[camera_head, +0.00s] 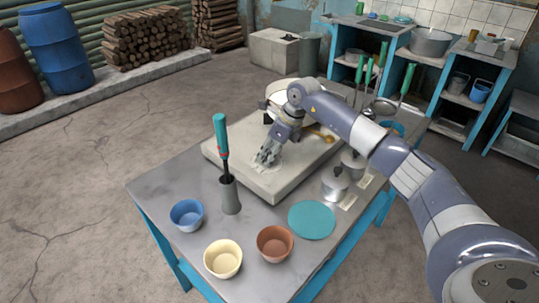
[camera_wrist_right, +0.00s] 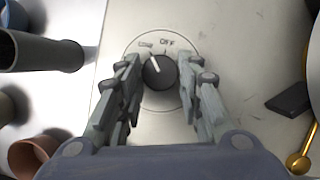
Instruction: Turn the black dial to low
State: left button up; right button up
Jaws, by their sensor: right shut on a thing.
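In the head view the gripper hides the dial. My left gripper is not in view.
A white pot (camera_head: 284,92) stands on the stove behind my gripper. A grey holder (camera_head: 230,197) with a green-handled tool stands left of it. Blue (camera_head: 187,215), cream (camera_head: 223,259) and brown (camera_head: 275,243) bowls, a teal disc (camera_head: 312,220) and a metal canister (camera_head: 335,186) stand on the table.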

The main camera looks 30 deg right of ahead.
dwell(0.4)
jog(key=o, duration=1.1)
jog(key=v, duration=1.2)
jog(key=shift+w, duration=0.1)
